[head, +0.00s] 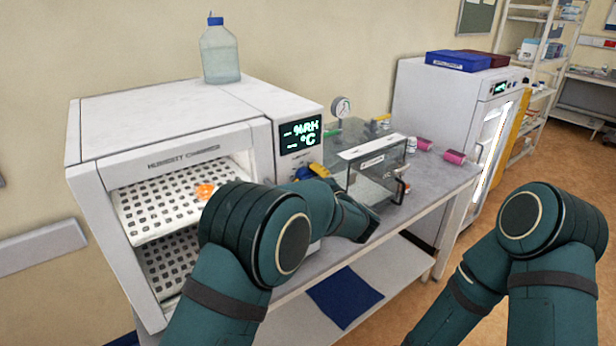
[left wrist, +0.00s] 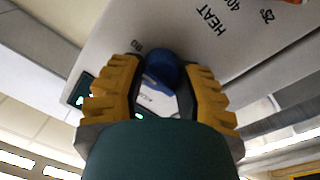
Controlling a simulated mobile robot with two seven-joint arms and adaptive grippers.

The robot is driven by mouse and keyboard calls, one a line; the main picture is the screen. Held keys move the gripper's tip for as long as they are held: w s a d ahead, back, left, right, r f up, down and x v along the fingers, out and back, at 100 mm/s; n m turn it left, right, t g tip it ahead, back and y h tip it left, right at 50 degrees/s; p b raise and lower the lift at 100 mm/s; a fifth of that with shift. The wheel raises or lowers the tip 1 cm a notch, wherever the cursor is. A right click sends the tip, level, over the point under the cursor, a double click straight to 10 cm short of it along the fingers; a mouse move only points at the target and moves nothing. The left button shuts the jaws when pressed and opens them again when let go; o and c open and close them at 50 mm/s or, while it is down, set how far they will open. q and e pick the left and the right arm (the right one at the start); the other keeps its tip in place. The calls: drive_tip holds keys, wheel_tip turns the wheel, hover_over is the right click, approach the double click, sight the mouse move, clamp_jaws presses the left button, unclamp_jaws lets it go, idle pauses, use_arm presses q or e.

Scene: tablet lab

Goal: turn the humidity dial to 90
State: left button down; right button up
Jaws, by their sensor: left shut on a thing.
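The humidity chamber (head: 180,110) stands open at the left end of the bench in the head view. Its display (head: 300,137) shows dashes beside %RH and °C. My left gripper (head: 308,172) is at the control panel below the display. In the left wrist view its yellow fingers (left wrist: 160,76) are shut on a blue dial (left wrist: 162,66), one on each side. A number that looks like 80 or 90 shows beside the dial. The pointer and most of the scale are hidden. My right arm shows at the right; its gripper is out of view.
A bottle (head: 220,52) stands on the chamber. A clear box (head: 375,172) sits on the bench close to my left arm, with pink-capped bottles (head: 455,157) beyond. A white cabinet (head: 440,100) stands behind. In the left wrist view a HEAT label (left wrist: 210,20) is near the dial.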

use_arm(q)
drive_tip(key=shift+a+f, duration=0.1)
drive_tip(key=shift+f, duration=0.05)
drive_tip(key=c, duration=0.5)
unclamp_jaws()
drive_tip(key=shift+c, duration=0.2)
drive_tip(key=v, duration=1.2)
